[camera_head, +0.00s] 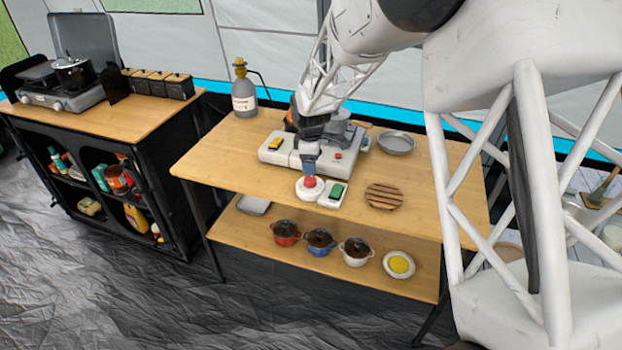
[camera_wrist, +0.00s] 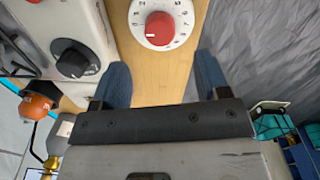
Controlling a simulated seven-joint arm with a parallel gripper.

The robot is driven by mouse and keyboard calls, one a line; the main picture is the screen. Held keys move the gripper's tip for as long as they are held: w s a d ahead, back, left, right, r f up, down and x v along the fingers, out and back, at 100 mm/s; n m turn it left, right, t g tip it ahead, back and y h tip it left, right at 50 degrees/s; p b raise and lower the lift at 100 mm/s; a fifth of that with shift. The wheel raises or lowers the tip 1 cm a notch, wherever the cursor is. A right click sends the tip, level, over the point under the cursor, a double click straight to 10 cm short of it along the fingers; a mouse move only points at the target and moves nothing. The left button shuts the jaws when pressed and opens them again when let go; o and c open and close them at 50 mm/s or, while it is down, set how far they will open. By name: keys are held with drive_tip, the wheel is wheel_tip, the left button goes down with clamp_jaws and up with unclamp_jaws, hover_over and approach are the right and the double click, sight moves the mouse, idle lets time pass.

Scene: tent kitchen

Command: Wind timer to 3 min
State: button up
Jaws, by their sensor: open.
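The timer is a white round dial with a red knob (camera_head: 309,184) on the wooden table, near its front edge. In the wrist view the timer (camera_wrist: 158,28) is at the top, its knob in the middle of a ring of small numbers. I cannot tell which number the knob points to. My gripper (camera_wrist: 162,68) is open, its two blue fingers apart with bare table between them. The timer lies past the fingertips, not between them. In the head view my gripper (camera_head: 309,163) points down just behind and above the timer.
A white appliance (camera_head: 284,153) with a dark knob (camera_wrist: 77,60) stands close behind the timer. A white device with a green top (camera_head: 336,191) sits right beside it. A slatted wooden trivet (camera_head: 384,196) and a grey plate (camera_head: 397,143) are further right. The table's left end is mostly clear.

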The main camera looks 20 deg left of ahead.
sight(311, 179)
drive_tip(key=shift+w+f, duration=0.2)
drive_tip(key=shift+f, duration=3.6)
drive_tip(key=c, duration=0.9)
